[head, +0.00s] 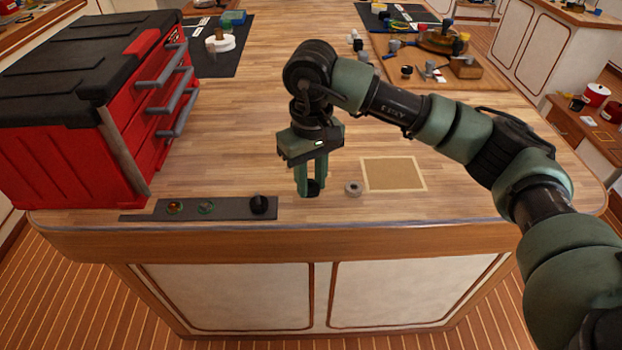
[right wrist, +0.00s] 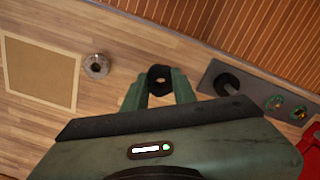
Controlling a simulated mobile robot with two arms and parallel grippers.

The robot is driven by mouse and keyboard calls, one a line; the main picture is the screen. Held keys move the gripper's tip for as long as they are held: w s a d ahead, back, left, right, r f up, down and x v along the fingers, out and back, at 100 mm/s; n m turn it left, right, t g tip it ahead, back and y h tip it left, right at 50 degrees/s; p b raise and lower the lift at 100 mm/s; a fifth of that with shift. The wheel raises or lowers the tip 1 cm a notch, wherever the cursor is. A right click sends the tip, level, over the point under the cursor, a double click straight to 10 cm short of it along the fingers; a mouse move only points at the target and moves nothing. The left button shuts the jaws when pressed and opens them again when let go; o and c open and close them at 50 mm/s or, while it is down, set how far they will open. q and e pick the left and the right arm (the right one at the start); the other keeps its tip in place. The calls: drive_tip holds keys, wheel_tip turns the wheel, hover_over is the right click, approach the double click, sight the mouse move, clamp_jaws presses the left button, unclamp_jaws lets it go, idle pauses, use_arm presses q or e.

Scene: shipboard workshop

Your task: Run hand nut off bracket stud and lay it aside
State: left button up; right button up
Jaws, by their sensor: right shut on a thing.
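My right gripper (head: 310,188) points down just above the bench, near its front edge. It is shut on a small black nut (head: 314,186). In the right wrist view the nut (right wrist: 160,77) shows as a dark ring with a hole, between the fingertips (right wrist: 159,88). A dark flat strip (head: 229,210) lies to the left, with a black knob (head: 259,204) standing at its right end. The knob (right wrist: 227,84) also shows in the right wrist view. I cannot make out a bare bracket stud. My left gripper is out of view.
A grey metal ring (head: 352,188) lies right of the gripper, beside a tan square with a pale border (head: 394,174). A red and black tool chest (head: 90,110) stands at left. Two round fittings (head: 175,207) sit on the strip.

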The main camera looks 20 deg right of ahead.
drive_tip(key=shift+f+b, duration=1.2)
drive_tip(key=shift+f, duration=0.15)
idle(0.4)
drive_tip(key=o, duration=1.5)
drive_tip(key=shift+r, duration=0.15)
drive_tip(key=shift+r+p, duration=1.1)
drive_tip(key=shift+r, duration=1.8)
